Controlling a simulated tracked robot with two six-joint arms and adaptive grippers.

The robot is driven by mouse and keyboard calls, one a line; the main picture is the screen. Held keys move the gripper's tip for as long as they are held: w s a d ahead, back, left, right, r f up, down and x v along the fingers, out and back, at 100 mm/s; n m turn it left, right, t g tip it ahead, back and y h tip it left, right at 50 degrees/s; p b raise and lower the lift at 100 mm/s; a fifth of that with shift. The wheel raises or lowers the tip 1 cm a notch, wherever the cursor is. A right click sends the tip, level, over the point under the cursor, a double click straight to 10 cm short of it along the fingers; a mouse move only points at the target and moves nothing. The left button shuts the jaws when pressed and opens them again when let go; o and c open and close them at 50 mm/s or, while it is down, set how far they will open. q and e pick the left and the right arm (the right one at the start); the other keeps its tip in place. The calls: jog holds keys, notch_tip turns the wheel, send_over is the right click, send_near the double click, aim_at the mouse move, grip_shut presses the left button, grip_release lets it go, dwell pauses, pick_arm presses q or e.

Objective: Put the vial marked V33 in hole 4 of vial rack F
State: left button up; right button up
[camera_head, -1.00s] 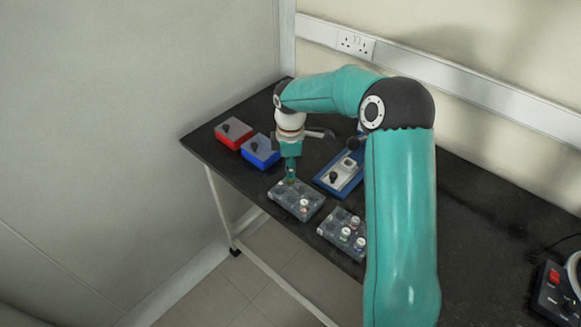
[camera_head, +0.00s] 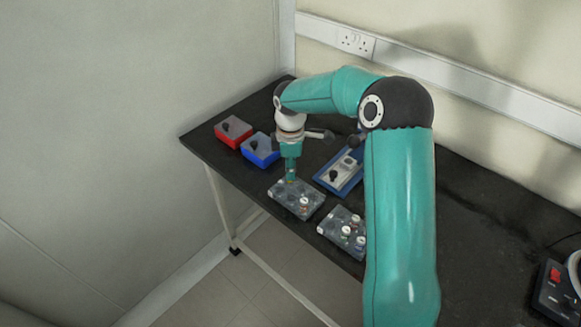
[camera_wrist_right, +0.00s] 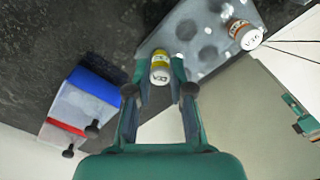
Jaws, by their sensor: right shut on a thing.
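My right gripper (camera_head: 290,181) points down over the left end of the nearer-left grey vial rack (camera_head: 313,207). In the right wrist view the gripper (camera_wrist_right: 159,70) is shut on a vial with a white cap and yellow band (camera_wrist_right: 159,76). The mark on its cap is too small to read surely. The grey rack (camera_wrist_right: 182,62) lies under the vial, with dark round holes; I cannot tell whether the vial's lower end is in a hole. A white-capped vial with an orange band (camera_wrist_right: 246,34) stands in the same rack. No rack letter is readable. My left gripper is out of view.
A second rack (camera_head: 329,232) with several white-capped vials stands to the right, partly behind my arm. A blue-based device (camera_head: 327,181) lies behind. Red (camera_head: 233,139) and blue (camera_head: 260,157) boxes with grey lids and black knobs stand at left, near the table's edge.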

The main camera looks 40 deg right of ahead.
jog(key=shift+f, duration=0.25)
dwell(0.4)
jog(key=shift+f+b, duration=0.35)
jog(key=shift+f, duration=0.05)
jog(key=o, duration=0.9)
jog(key=o, duration=0.3)
jog(key=shift+r, duration=0.1)
jog(key=shift+r+p, duration=2.4)
jog(key=shift+r, duration=0.55)
